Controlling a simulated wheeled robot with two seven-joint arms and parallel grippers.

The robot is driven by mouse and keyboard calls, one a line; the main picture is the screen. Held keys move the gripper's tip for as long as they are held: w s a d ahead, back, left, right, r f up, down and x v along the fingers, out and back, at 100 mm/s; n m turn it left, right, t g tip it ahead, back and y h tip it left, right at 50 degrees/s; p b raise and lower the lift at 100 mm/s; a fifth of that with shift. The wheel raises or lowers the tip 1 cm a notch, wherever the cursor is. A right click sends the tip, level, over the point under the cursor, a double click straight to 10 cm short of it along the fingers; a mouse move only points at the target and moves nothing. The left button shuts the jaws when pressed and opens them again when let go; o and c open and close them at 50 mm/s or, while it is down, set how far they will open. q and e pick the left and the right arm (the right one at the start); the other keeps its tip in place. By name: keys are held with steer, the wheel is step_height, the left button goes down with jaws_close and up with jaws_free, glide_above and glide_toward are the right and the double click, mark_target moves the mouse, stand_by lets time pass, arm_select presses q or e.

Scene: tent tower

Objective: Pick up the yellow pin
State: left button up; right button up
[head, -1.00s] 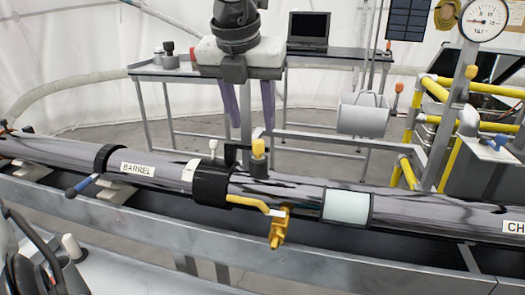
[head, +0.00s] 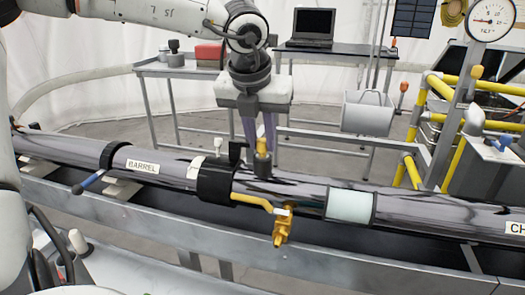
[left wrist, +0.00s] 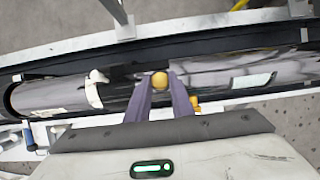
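The yellow pin (head: 262,147) stands upright in a dark mount on top of the long shiny barrel tube (head: 310,190), right of the black collar (head: 214,181). My left gripper (head: 259,138) points down from above, its purple fingertips at the height of the pin's knob. In the left wrist view the round yellow knob of the pin (left wrist: 160,79) shows between the two fingertips (left wrist: 160,77). The fingers look apart, one on each side of the knob; I cannot tell whether they touch it. The pin's lower part is hidden. My right gripper is not in view.
A small white-topped knob (head: 218,144) and a black upright block (head: 237,153) stand just left of the pin. A yellow-handled brass valve (head: 281,229) sits in front. Behind are a table with a laptop (head: 310,27) and a hanging grey bucket (head: 367,113).

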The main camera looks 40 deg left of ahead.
arm_select(q)
jaws_close()
steer(key=shift+r, duration=0.1)
